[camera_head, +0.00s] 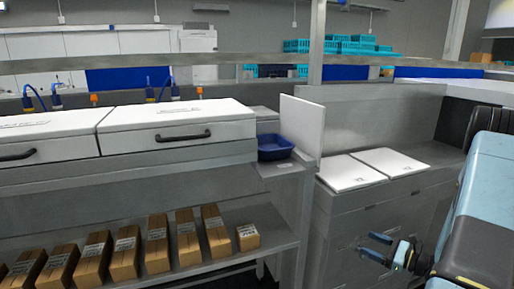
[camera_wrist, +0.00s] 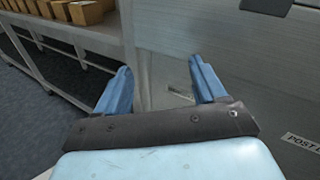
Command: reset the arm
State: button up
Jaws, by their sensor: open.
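My gripper (camera_head: 372,246) shows at the lower right in the head view, in front of the grey drawer cabinet (camera_head: 338,218). Its two blue fingers point left in that view. In the wrist view my gripper (camera_wrist: 160,85) has its fingers spread apart with nothing between them. Behind the fingers are the cabinet's grey face and part of the floor. My light-blue arm runs down the right edge of the head view.
A shelf (camera_head: 190,264) at the lower left holds a row of brown boxes (camera_head: 157,245). White lidded units (camera_head: 180,124) and a blue tray (camera_head: 274,148) stand above it. Two white boards (camera_head: 351,172) lie on the cabinet. A white panel (camera_head: 301,127) stands upright beside the tray.

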jog(key=s+a+r+n+g+h, duration=0.1)
jog(key=s+a+r+n+g, duration=0.45)
jog(key=a+r+n, duration=0.35)
jog(key=s+a+r+n+g+h, duration=0.2)
jog(key=s+a+r+n+g, duration=0.35)
jog(key=r, duration=0.55)
jog(key=s+a+r+n+t+h, duration=0.2)
jog(key=s+r+n+t+h, duration=0.3)
jog(key=s+r+n+h, duration=0.4)
jog(key=shift+s+r+h, duration=0.5)
jog(key=shift+s+r, duration=1.75)
jog(key=shift+r, duration=0.9)
